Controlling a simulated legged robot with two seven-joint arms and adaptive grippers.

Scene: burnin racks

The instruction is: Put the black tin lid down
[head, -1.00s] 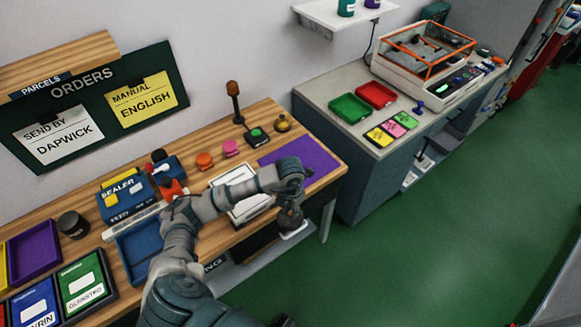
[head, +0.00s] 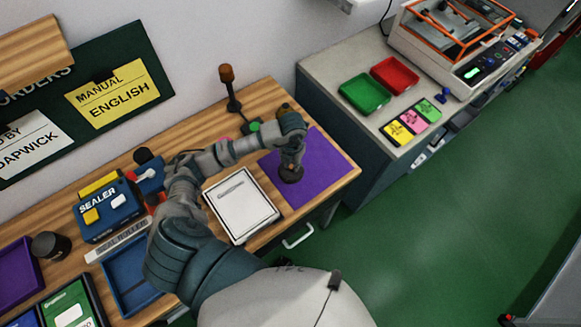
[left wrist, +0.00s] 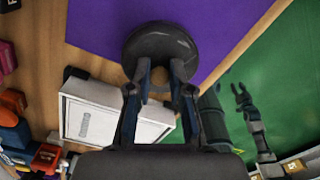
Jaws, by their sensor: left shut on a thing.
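The black tin lid (left wrist: 160,52) is a round dark disc at the fingertips of my left gripper (left wrist: 160,78), which is shut on it. In the head view the left gripper (head: 291,160) points down, with the lid (head: 290,175) beneath it, over the purple mat (head: 325,163). The mat (left wrist: 100,22) also fills the middle of the left wrist view behind the lid. I cannot tell whether the lid touches the mat. My right gripper (left wrist: 241,90) shows small at the right of the left wrist view, its fingers apart and empty.
A white tray-like box (head: 240,203) lies left of the mat. A lamp on a stand (head: 230,90) is behind. The blue sealer (head: 107,210) and a dark tin (head: 50,246) stand further left. The bench's right edge is close to the mat, which has bare room.

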